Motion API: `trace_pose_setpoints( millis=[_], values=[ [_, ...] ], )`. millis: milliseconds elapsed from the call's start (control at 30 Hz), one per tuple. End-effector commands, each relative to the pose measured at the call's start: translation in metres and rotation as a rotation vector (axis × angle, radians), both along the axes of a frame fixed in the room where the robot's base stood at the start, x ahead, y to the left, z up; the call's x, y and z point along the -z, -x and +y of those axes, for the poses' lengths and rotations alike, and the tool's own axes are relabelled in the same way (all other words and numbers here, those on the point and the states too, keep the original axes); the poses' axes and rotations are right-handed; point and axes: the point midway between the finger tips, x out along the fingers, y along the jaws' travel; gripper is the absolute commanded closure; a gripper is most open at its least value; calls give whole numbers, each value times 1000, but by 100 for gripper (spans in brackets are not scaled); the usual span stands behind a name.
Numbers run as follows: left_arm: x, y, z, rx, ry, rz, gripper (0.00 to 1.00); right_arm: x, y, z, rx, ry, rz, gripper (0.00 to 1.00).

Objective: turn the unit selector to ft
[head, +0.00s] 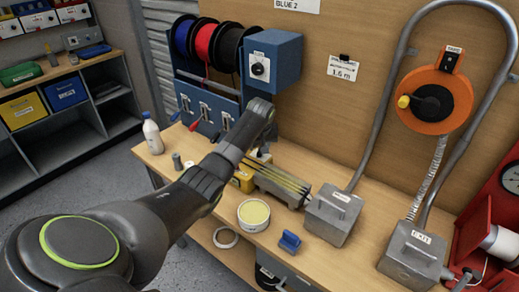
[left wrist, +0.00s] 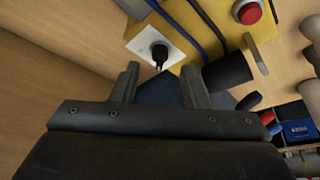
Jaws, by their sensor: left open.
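A blue box (head: 274,58) hangs on the wooden back panel in the head view. Its front has a white plate with a round black knob (head: 259,69); the setting on it is too small to read. My left gripper (head: 262,106) is just below the box, apart from the knob. Its fingers do not show clearly there. In the left wrist view the left gripper (left wrist: 160,69) is open, with nothing held. A black knob or plug on a white plate (left wrist: 155,46) shows beyond its fingertips; I cannot tell whether it is the selector. My right gripper is out of view.
Red, blue and black wire reels (head: 208,42) hang left of the box, above a blue rack (head: 208,105). Below are a cream-topped tub (head: 254,213) and two grey metal boxes (head: 333,215). An orange reel (head: 436,99) is at right. The left wrist view shows a red button (left wrist: 248,13).

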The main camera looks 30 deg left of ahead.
Motion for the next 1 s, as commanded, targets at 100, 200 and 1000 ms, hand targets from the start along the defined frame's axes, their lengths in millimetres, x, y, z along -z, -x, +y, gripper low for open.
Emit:
trace_pose_setpoints(
  millis=[100,200,1000],
  values=[
    [14,-4,3,0,0,2,59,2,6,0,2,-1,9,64],
    [22,-7,5,1,1,2,59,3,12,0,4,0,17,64],
    [32,-10,7,1,0,0,95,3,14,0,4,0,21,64]
  ],
)
